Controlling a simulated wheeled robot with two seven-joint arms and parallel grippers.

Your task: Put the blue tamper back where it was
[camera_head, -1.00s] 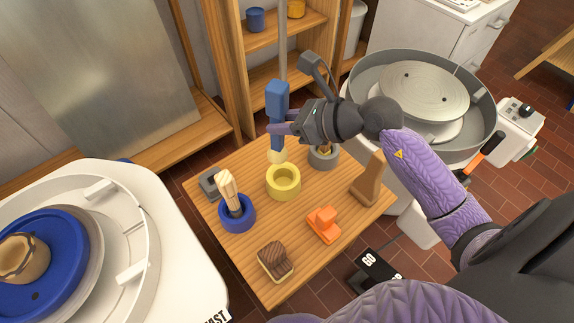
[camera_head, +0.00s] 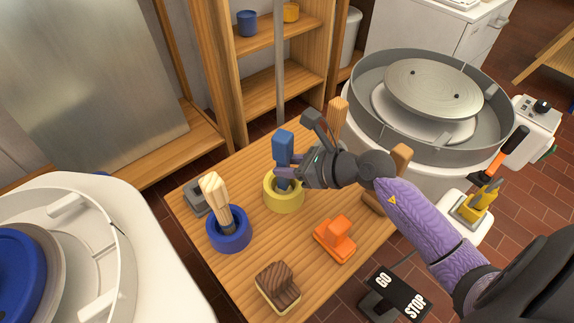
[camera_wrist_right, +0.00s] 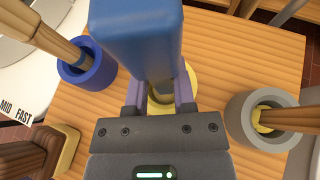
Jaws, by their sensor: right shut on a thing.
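The blue tamper (camera_head: 284,146) is upright in my right gripper (camera_head: 288,172). Its blue handle stands above the yellow ring holder (camera_head: 270,199), and its lower end is down in the ring's opening. The tamper's foot is hidden, so I cannot tell if it touches the bottom. In the right wrist view the tamper's handle (camera_wrist_right: 135,40) fills the top middle between the two purple fingers (camera_wrist_right: 160,95). There the yellow ring (camera_wrist_right: 190,82) is mostly hidden behind the tamper and fingers. My left gripper is not in view.
A blue ring holder (camera_head: 229,238) with a pale wooden tool stands left. A grey ring holder (camera_wrist_right: 243,125) with another tool stands on the other side. An orange tool (camera_head: 335,240) and a brown ribbed block (camera_head: 278,288) lie on the wooden table (camera_head: 232,290) nearer me.

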